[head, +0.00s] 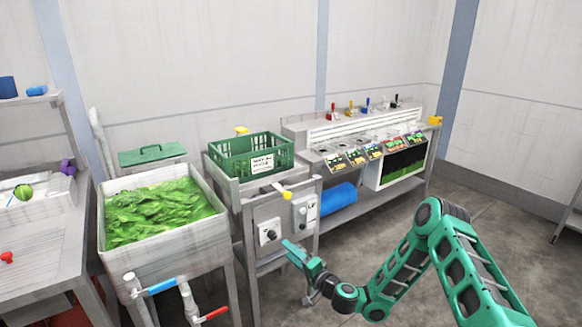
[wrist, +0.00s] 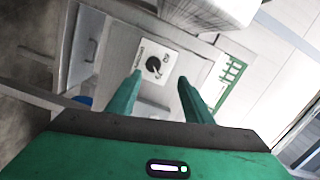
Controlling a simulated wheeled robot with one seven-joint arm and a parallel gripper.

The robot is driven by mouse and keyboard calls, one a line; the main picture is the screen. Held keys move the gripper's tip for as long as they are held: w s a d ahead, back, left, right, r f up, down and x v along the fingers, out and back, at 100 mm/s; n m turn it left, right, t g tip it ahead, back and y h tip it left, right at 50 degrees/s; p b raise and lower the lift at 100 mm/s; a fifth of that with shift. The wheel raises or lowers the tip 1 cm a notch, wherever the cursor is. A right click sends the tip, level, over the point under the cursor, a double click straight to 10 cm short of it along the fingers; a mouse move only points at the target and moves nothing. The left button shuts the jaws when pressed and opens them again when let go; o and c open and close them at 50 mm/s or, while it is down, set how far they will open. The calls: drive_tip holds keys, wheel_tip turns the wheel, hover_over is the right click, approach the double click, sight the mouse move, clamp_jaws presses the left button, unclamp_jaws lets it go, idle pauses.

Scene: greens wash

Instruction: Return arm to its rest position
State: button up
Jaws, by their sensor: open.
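My gripper (head: 302,264) is at the end of my green arm, low in front of the middle stand with the control boxes. In the wrist view my gripper (wrist: 160,88) shows two green fingers spread apart with nothing between them. Beyond the fingers is a white panel with a black knob (wrist: 154,66), apart from them. In the head view the black knob (head: 270,235) sits on the stand's front, left of a second control box (head: 304,213). My arm is bent, with its elbow raised at the lower right.
A sink (head: 160,254) full of leafy greens (head: 150,213) stands at left, with blue (head: 160,286) and red (head: 214,313) valve handles in front. A green crate (head: 225,165) sits on the stand. A yellow-ended lever (head: 286,195) juts out. Floor at right (head: 500,240) is clear.

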drive_tip(key=s+d+r+n+g, duration=0.3)
drive_tip(key=s+r+n+g, duration=0.35)
drive_tip(key=r+n, duration=0.2)
drive_tip(key=s+d+r+g+h, duration=0.2)
drive_tip(key=s+d+r+h, duration=0.15)
drive_tip(key=s+d, duration=0.4)
drive_tip(key=s+d+r+g+h, duration=0.15)
drive_tip(key=s+d+r, duration=0.25)
drive_tip(key=d, duration=0.7)
drive_tip(key=s+d+r+g+h, duration=0.1)
drive_tip(key=s+d+r+h, duration=0.3)
drive_tip(key=d, duration=0.5)
drive_tip(key=s+d+r+m+g, duration=0.1)
drive_tip(key=s+d+r+m, duration=0.1)
drive_tip(key=s, duration=0.7)
drive_tip(key=s+d+r+m+g+h, duration=0.1)
drive_tip(key=s+d+r+m, duration=0.1)
drive_tip(key=s, duration=0.7)
drive_tip(key=s+d+r+m+g, duration=0.1)
drive_tip(key=s+d+r+m, duration=0.2)
drive_tip(key=s+d, duration=0.3)
drive_tip(key=s, duration=0.4)
drive_tip(key=shift+h, duration=0.4)
drive_tip(key=shift+s+m, duration=0.1)
drive_tip(key=shift+m, duration=0.15)
